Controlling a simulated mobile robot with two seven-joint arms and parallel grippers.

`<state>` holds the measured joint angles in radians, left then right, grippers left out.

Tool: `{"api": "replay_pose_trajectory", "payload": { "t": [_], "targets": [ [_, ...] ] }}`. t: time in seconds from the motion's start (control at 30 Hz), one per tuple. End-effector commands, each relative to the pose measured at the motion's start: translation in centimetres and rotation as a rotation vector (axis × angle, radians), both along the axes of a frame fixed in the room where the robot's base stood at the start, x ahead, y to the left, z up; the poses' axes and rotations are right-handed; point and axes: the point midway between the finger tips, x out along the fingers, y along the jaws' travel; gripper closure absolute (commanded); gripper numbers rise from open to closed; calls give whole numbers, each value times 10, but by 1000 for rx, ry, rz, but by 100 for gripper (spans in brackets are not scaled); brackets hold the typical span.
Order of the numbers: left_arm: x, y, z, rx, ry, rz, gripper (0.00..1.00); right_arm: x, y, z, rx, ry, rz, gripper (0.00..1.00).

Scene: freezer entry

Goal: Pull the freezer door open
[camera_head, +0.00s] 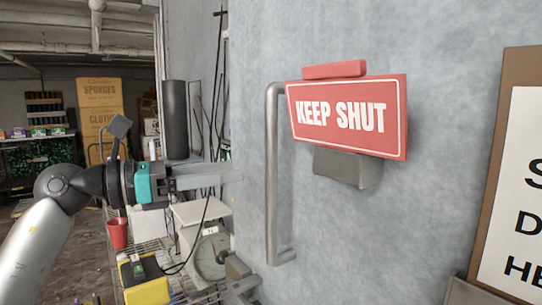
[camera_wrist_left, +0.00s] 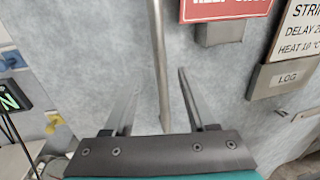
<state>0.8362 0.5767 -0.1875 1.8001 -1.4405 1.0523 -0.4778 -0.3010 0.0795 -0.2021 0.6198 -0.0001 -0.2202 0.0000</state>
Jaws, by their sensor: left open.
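The freezer door (camera_head: 430,220) is a mottled grey-blue panel filling the right of the head view. Its long vertical metal handle (camera_head: 271,180) stands on the left part of the door. My left gripper (camera_head: 238,177) is open and empty, its fingers pointing right toward the middle of the handle. In the head view the fingertips end a little left of the bar. In the left wrist view the handle (camera_wrist_left: 160,60) runs upright between the two open fingers and seems to lie beyond their tips. My right gripper is not in view.
A red KEEP SHUT sign (camera_head: 347,115) and a grey block (camera_head: 345,167) are on the door right of the handle. A framed notice (camera_head: 515,190) is further right. Left of the door are a scale (camera_head: 207,257), a yellow box (camera_head: 145,282) and a red cup (camera_head: 117,233).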

Motion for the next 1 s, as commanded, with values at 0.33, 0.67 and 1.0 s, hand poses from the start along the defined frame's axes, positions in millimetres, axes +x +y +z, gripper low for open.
{"api": "replay_pose_trajectory", "payload": {
  "t": [0.33, 0.67, 1.0],
  "targets": [
    [29, -61, 3, -4, 1, -2, 43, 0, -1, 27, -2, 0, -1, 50],
    [39, -80, 0, -2, 1, 1, 43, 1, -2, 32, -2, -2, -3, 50],
    [39, -80, 0, -2, 1, 1, 55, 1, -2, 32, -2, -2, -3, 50]
  ]
}}
